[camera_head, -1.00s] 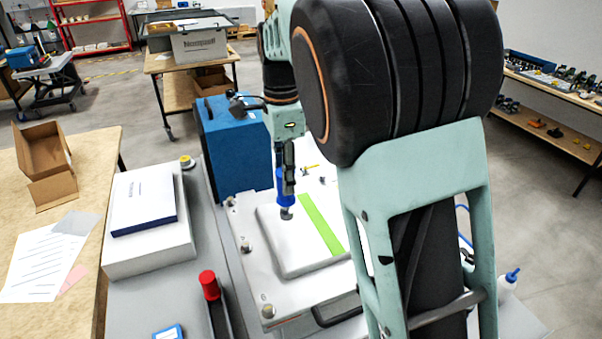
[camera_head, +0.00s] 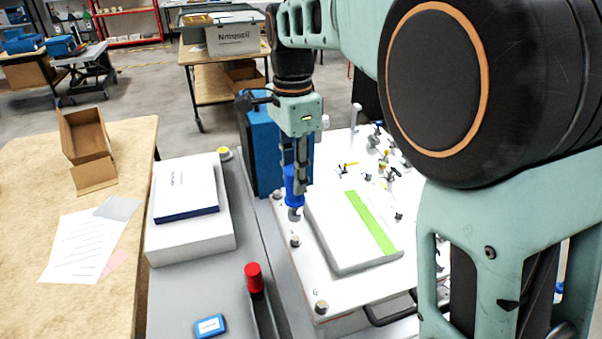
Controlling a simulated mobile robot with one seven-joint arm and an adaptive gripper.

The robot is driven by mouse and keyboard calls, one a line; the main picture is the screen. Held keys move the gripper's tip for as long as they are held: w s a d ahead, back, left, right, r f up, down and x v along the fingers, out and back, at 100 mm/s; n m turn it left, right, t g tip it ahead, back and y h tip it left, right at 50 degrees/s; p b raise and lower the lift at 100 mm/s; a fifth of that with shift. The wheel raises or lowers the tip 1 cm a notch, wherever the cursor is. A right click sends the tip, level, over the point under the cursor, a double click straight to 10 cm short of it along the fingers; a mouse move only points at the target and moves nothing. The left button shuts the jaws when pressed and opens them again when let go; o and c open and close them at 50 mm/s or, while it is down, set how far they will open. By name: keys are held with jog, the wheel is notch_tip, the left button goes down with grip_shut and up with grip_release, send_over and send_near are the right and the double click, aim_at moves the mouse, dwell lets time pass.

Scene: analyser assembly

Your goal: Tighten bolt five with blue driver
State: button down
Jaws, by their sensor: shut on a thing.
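My gripper (camera_head: 301,183) is shut on the blue driver (camera_head: 292,198) and holds it upright, tip down. The driver's lower end is near the left edge of the white plate (camera_head: 306,272), beside the raised white cover (camera_head: 338,255). Whether it touches a bolt there I cannot tell. Along this edge I see a bolt (camera_head: 295,241) just in front of the driver, another at the front corner (camera_head: 321,307) and one farther back (camera_head: 277,195). No number shows, so I cannot tell which is bolt five. My arm hides the plate's right side.
A red-handled tool (camera_head: 254,278) stands left of the plate. A white box with a book (camera_head: 187,188) lies farther left. A blue case (camera_head: 262,150) stands behind the driver. Small fittings (camera_head: 383,172) stand on the white surface at the back right. A green strip (camera_head: 371,223) lies on the cover.

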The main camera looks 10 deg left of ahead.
jog(key=b, duration=0.4)
send_over(295, 210)
jog(key=shift+w+f, duration=0.15)
jog(key=shift+f, duration=0.9)
jog(key=shift+w+f, duration=0.15)
jog(key=shift+f, duration=0.85)
jog(key=shift+f+b, duration=0.3)
jog(key=shift+f, duration=0.45)
jog(key=shift+f+b, duration=0.65)
jog(key=shift+f, duration=0.65)
jog(key=c, duration=2.1)
grip_release()
grip_shut()
